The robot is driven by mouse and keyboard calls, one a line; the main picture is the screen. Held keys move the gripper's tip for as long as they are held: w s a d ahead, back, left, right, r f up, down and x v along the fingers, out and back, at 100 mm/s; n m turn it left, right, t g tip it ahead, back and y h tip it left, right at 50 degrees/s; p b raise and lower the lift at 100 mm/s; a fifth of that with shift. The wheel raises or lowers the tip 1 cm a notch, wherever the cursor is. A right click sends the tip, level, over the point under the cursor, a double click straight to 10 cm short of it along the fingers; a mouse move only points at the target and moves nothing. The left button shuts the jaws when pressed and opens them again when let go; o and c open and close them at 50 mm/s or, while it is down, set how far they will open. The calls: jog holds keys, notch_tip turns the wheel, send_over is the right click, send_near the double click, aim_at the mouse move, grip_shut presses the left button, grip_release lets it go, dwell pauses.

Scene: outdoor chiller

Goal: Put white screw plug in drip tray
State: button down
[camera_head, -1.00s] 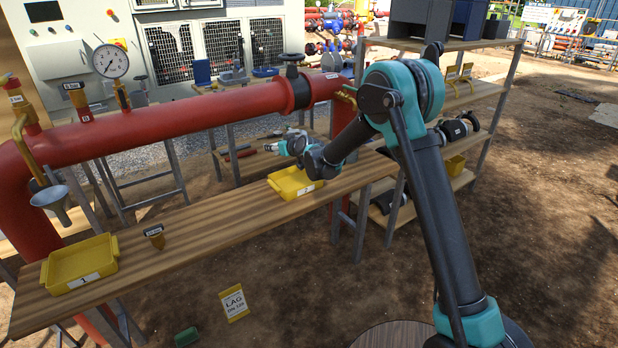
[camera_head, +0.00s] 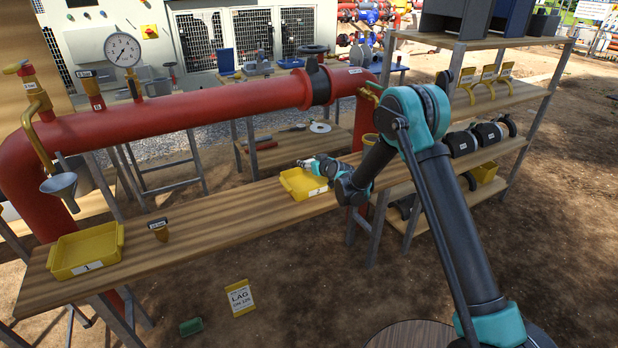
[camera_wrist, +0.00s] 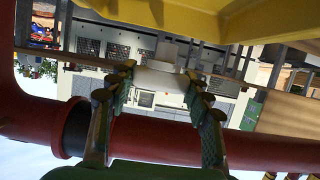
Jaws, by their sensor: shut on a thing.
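My gripper (camera_head: 309,163) is at the far side of a yellow tray (camera_head: 292,191) on the wooden bench, just above its rim. In the wrist view, my gripper (camera_wrist: 160,82) is shut on a white screw plug (camera_wrist: 157,76), which sits between the fingertips. The plug also shows small and pale at the gripper's tip in the head view (camera_head: 302,162). The wrist picture is upside down, and the yellow tray (camera_wrist: 270,18) fills its top edge close by. A second yellow tray (camera_head: 86,268), marked 1, stands at the bench's left end.
A thick red pipe (camera_head: 210,109) runs above and behind the bench (camera_head: 205,225). A funnel (camera_head: 62,188) hangs at the left. A loaded shelf (camera_head: 500,110) stands at the right.

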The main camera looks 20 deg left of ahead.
jog(key=shift+f, duration=3.7)
jog(key=shift+f, duration=0.1)
jog(key=c, duration=0.7)
grip_release()
jog(key=shift+s+r, duration=0.15)
jog(key=shift+r, duration=0.05)
jog(key=v, duration=1.1)
jog(key=shift+s+d+r, duration=0.15)
jog(key=shift+s+d, duration=0.05)
jog(key=shift+d, duration=0.15)
